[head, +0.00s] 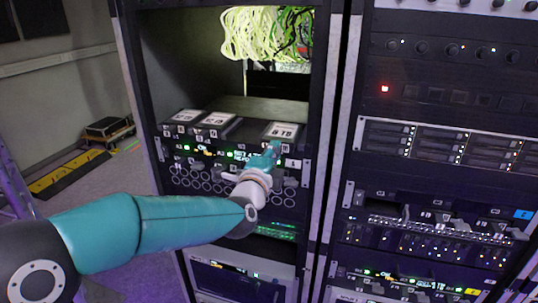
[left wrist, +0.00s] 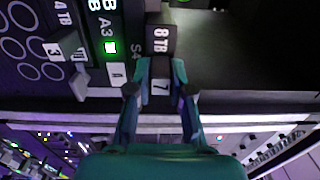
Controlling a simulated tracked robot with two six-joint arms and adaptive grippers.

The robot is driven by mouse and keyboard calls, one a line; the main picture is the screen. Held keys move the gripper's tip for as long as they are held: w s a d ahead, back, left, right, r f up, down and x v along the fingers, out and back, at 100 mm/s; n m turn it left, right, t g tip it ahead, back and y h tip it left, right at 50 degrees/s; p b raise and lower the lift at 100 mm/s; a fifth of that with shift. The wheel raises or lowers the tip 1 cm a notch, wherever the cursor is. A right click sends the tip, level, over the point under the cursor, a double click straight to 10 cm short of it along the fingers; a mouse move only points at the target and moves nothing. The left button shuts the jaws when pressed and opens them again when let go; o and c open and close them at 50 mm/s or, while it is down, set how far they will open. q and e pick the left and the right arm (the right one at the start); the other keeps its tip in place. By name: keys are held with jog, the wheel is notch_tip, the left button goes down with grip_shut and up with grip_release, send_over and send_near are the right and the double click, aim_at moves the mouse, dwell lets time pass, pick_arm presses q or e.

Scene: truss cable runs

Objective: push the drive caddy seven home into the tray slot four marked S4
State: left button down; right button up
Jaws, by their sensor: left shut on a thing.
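Caddy seven (left wrist: 161,40) is a dark block with a white "8 TB" label on top and a "7" on its end, seen in the left wrist view. In the head view its top label (head: 283,131) shows at the right of the tray (head: 240,140). My left gripper (left wrist: 162,68) is shut on the caddy's near end, one teal finger on each side. In the head view my left gripper (head: 267,158) partly covers the tray front. An S4 mark (left wrist: 136,48) is beside the caddy. How deep the caddy sits is unclear. My right gripper is out of view.
Two other labelled caddies (head: 217,119) sit at the tray's left. Green-yellow cables (head: 267,35) hang above in the rack. A rack post (head: 340,130) and a second rack of equipment (head: 440,150) stand to the right.

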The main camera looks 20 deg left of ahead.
pick_arm(q)
jog(key=shift+w+r, duration=0.1)
jog(key=shift+w, duration=0.75)
jog(key=shift+w+p, duration=0.15)
jog(key=shift+p, duration=0.15)
jog(key=shift+w, duration=0.4)
jog(key=c, duration=1)
grip_release()
jog(key=shift+o, duration=0.2)
jog(key=shift+s, duration=0.15)
jog(key=s, duration=1.1)
jog(key=shift+s+a+f, duration=0.2)
jog(key=shift+s+f, duration=0.05)
jog(key=shift+s, duration=0.1)
